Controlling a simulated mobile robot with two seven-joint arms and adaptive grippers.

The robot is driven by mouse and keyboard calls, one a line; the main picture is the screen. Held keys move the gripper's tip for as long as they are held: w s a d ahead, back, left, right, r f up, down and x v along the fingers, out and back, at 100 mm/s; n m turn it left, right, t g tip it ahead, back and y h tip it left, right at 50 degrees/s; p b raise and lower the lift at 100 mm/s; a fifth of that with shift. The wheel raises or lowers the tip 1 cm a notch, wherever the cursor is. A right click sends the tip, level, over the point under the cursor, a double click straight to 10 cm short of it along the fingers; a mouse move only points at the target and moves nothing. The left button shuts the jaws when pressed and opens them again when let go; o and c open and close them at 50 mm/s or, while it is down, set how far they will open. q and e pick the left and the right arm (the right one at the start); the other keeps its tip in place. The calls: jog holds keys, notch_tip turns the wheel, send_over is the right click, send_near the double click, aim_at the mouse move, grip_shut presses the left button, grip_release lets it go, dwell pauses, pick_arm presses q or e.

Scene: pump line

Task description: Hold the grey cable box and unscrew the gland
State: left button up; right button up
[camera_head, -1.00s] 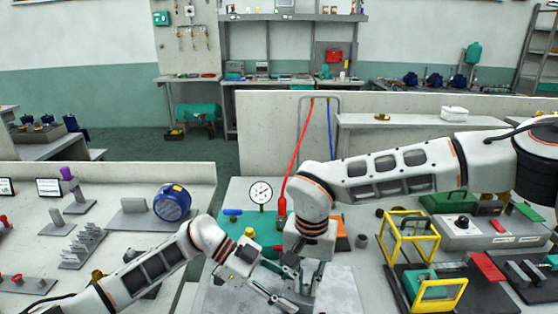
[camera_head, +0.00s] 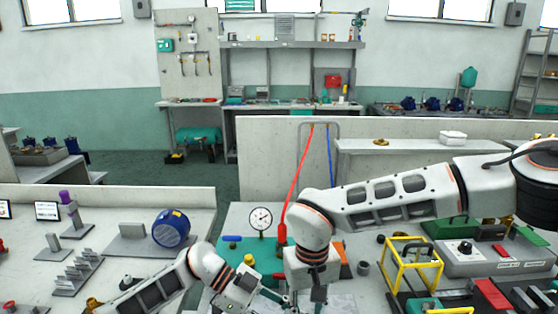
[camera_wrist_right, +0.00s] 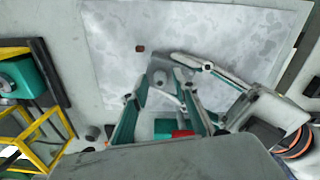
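In the right wrist view, a small grey block, which looks like the grey cable box (camera_wrist_right: 160,76), sits over a pale mottled mat (camera_wrist_right: 215,32). My right gripper (camera_wrist_right: 158,88) has its fingers spread apart, with the box seen between and just beyond the tips. My left gripper (camera_wrist_right: 178,62) comes in from the right, one long finger reaching the box's right side; its other finger is hard to make out. A small brown piece (camera_wrist_right: 140,48) lies on the mat; I cannot tell if it is the gland. In the head view, both grippers are mostly cut off below.
A pressure gauge (camera_head: 260,219), a red hose (camera_head: 298,182) and a blue motor (camera_head: 171,229) stand near my arms. A yellow frame (camera_head: 411,262) and a grey control box (camera_head: 466,251) are at right. The mat beyond the box is mostly clear.

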jog(key=shift+r, duration=2)
jog(key=shift+f, duration=0.1)
jog(key=shift+f, duration=0.4)
